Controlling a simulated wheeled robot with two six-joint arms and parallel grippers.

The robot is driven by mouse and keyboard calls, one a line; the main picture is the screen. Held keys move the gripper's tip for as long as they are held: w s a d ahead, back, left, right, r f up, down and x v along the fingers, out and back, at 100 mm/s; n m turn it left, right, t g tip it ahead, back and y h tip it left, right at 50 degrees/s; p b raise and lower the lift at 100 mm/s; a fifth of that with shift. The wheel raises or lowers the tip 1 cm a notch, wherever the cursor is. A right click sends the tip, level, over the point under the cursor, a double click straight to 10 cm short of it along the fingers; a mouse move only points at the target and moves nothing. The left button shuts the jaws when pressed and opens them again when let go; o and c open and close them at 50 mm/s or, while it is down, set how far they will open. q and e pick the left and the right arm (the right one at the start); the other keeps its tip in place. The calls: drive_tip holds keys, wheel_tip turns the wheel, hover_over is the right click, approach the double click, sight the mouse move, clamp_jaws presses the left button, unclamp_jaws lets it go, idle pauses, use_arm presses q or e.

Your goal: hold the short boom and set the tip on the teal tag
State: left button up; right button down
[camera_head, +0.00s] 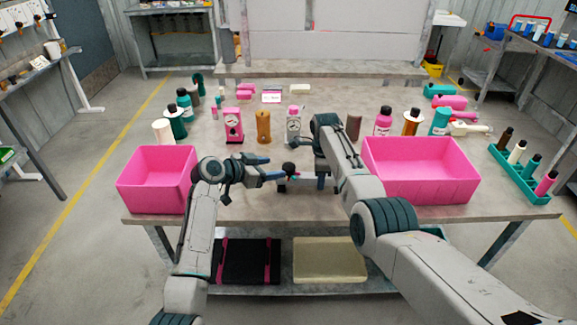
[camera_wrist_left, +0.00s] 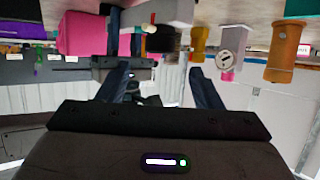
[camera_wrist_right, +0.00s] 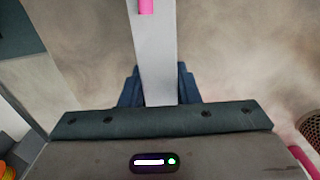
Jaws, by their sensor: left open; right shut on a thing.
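My right gripper (camera_head: 320,180) is low over the front middle of the table. It is shut on a pale grey bar, which looks like the short boom (camera_wrist_right: 155,55). The bar runs away from the fingers in the right wrist view and has a pink part at its far end. My left gripper (camera_head: 278,176) is open and empty, just left of the right one. Its spread fingers also show in the left wrist view (camera_wrist_left: 154,80). A small red and dark piece (camera_head: 289,169) shows between the grippers. I cannot make out the teal tag for certain.
Pink bins stand at left (camera_head: 157,185) and right (camera_head: 420,180). A teal rack (camera_head: 525,170) is at the right edge. The table's front middle is mostly bare.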

sight(288, 166)
use_arm(q)
drive_tip(key=x, duration=0.7)
drive_tip(key=shift+w+d+f, duration=0.15)
drive_tip(key=shift+d, duration=0.1)
